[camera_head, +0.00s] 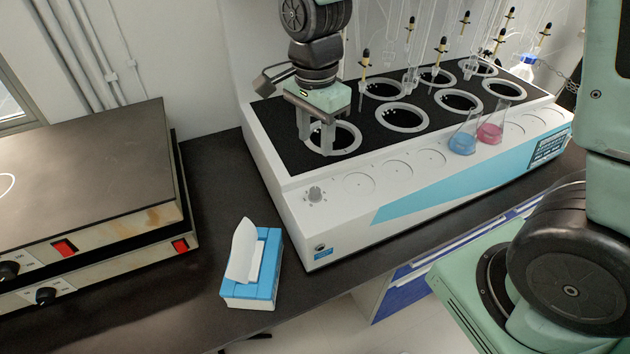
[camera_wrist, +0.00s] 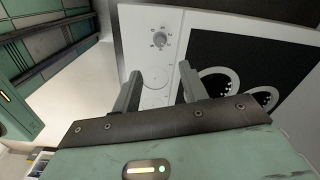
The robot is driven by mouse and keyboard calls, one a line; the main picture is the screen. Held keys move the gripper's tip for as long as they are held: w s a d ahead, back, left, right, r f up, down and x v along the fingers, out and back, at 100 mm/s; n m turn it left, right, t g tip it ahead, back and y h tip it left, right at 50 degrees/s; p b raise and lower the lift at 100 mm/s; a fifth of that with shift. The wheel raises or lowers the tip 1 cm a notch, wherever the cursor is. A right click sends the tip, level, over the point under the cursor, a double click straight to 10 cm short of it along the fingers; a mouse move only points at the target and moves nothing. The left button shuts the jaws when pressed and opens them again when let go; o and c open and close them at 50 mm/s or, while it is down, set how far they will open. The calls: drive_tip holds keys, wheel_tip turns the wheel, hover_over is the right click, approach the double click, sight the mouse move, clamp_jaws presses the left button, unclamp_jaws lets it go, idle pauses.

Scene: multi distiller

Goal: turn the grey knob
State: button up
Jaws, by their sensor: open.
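The grey knob (camera_head: 315,194) sits on the white sloped front panel of the distiller (camera_head: 350,230), near its left end. It also shows in the wrist view (camera_wrist: 159,40), ahead of my fingers, with small marks around it. My gripper (camera_head: 316,143) is over the black top of the distiller, beside the nearest left ring, behind and above the knob. In the wrist view my two fingers (camera_wrist: 157,90) are apart with nothing between them. They do not touch the knob.
Several ringed wells (camera_head: 403,117) and glass tubes fill the distiller's top. Flasks with blue (camera_head: 462,143) and pink (camera_head: 490,132) liquid stand on its front ledge. A tissue box (camera_head: 252,285) lies on the dark bench before it. Hot plates (camera_head: 90,190) stand at left.

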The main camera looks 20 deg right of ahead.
sight(315, 190)
wheel_tip(315, 190, down, 13)
drive_tip(key=shift+f+p, duration=0.2)
drive_tip(key=shift+p, duration=0.7)
clamp_jaws()
